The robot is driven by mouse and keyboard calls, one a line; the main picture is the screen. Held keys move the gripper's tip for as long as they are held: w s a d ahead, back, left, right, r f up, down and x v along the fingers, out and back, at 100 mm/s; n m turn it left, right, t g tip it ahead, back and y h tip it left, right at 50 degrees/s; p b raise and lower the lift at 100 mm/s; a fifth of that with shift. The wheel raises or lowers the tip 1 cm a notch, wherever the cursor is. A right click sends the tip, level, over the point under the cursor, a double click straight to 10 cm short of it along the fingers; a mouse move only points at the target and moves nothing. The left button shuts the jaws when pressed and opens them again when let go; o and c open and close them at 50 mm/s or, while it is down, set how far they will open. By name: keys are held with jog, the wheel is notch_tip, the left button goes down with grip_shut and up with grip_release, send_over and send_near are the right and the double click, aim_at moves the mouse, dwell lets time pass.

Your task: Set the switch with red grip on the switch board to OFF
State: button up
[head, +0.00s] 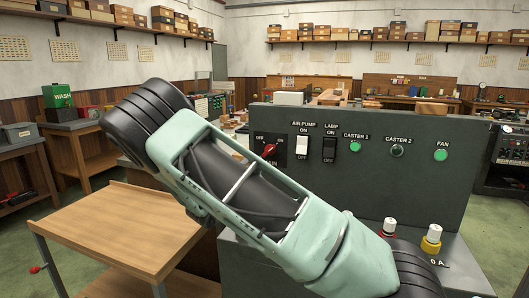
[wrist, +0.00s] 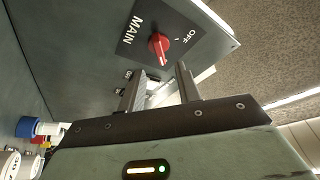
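The switch with red grip (head: 270,150) is on the left end of the dark grey switch board (head: 380,185), on a black plate marked MAIN and OFF. The wrist view shows the red grip (wrist: 159,46) close up, with the OFF mark at its upper right. The grip's lower end, with a pale mark, points down in that view, away from OFF. My gripper (wrist: 160,78) is open, its two fingers apart and pointing toward the switch. Nothing shows between the fingers, and they look apart from the grip. The head view does not show the fingers; my arm crosses in front.
A wooden table (head: 115,235) stands at the left.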

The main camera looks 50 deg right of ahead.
aim_at(268, 152)
jog(key=p+x, duration=0.1)
jog(key=x, duration=0.6)
grip_shut()
